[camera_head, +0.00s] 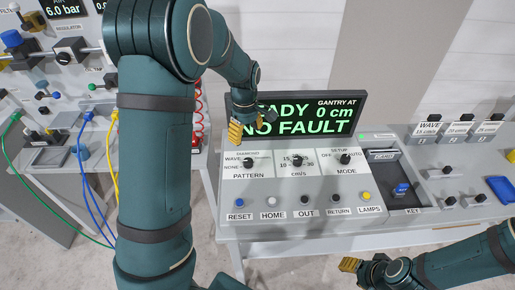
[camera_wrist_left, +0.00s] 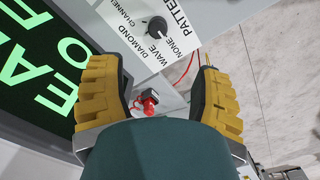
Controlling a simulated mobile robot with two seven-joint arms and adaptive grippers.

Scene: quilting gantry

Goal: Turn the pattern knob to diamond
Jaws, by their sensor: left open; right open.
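The black pattern knob (camera_head: 248,162) is on the grey console, above the PATTERN label and beside the DIAMOND, WAVE and NONE markings. It also shows at the top of the left wrist view (camera_wrist_left: 157,27), where CHANNEL is readable too. I cannot tell which marking it points to. My left gripper (camera_head: 238,131) is open and empty, in front of the display and a little above the knob in the picture. Its yellow fingers (camera_wrist_left: 158,72) are wide apart in the wrist view, the knob lying beyond the tips, not touched. My right gripper (camera_head: 350,264) is open near the console's front edge.
The display (camera_head: 310,117) reads NO FAULT behind the console. The speed knob (camera_head: 297,160) and mode knob (camera_head: 346,159) are right of the pattern knob. Buttons such as RESET (camera_head: 239,202) line the front. Cables hang at left.

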